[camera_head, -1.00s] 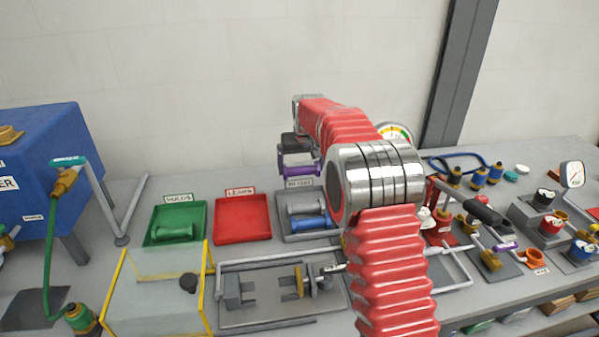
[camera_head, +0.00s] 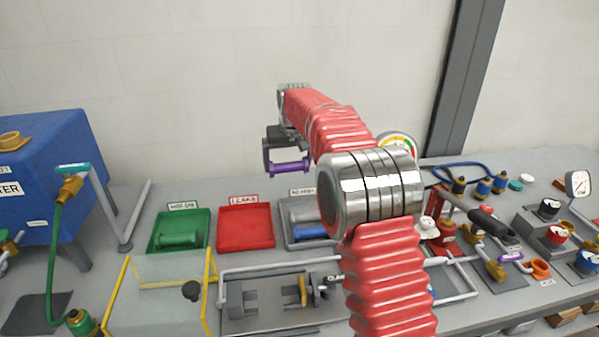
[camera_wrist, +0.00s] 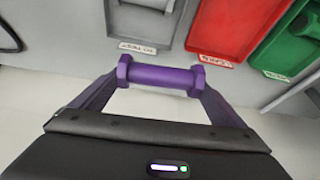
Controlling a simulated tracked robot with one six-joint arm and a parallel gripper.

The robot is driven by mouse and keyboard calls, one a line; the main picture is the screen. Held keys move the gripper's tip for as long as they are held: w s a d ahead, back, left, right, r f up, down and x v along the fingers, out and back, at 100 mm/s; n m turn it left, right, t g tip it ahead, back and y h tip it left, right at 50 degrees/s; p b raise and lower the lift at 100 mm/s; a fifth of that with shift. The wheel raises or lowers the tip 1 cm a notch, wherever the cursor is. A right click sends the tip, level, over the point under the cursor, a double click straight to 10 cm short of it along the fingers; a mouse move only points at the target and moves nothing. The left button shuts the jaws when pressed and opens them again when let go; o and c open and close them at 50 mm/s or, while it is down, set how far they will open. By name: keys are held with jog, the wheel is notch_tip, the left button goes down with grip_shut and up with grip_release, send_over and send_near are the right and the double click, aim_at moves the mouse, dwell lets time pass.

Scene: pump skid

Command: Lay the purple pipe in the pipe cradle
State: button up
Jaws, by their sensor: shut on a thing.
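The purple pipe (camera_head: 289,168) is a short bar with wider hexagonal ends. My gripper (camera_head: 286,160) is shut on it and holds it in the air above the back of the bench, left of my red arm. In the wrist view the purple pipe (camera_wrist: 160,77) lies crosswise between the two fingers, which grip it at its ends. A pair of grey notched supports, which look like the pipe cradle (camera_head: 240,302), stands on a plate at the front of the bench. The cradle does not show in the wrist view.
A green tray (camera_head: 160,243) with a green pipe, a red tray (camera_head: 245,228) and a grey tray (camera_head: 288,232) with a blue pipe stand along the back. A clear yellow-edged box (camera_head: 206,290) is left of the supports. Valves and gauges crowd the right.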

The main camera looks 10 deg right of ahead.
jog(key=s+a+r+n, duration=0.1)
jog(key=s+a+r, duration=0.2)
jog(key=s+a, duration=0.4)
jog(key=s+a+r+n, duration=0.1)
jog(key=s+a+r, duration=0.3)
jog(key=s, duration=0.5)
jog(key=s+d+f+m, duration=0.1)
jog(key=s+f, duration=0.4)
jog(key=s, duration=0.3)
jog(key=s+f+m, duration=0.1)
jog(key=s+f, duration=0.4)
jog(key=s, duration=0.4)
jog(key=shift+s+d+m, duration=0.3)
jog(key=shift+d, duration=0.1)
jog(key=shift+f, duration=0.1)
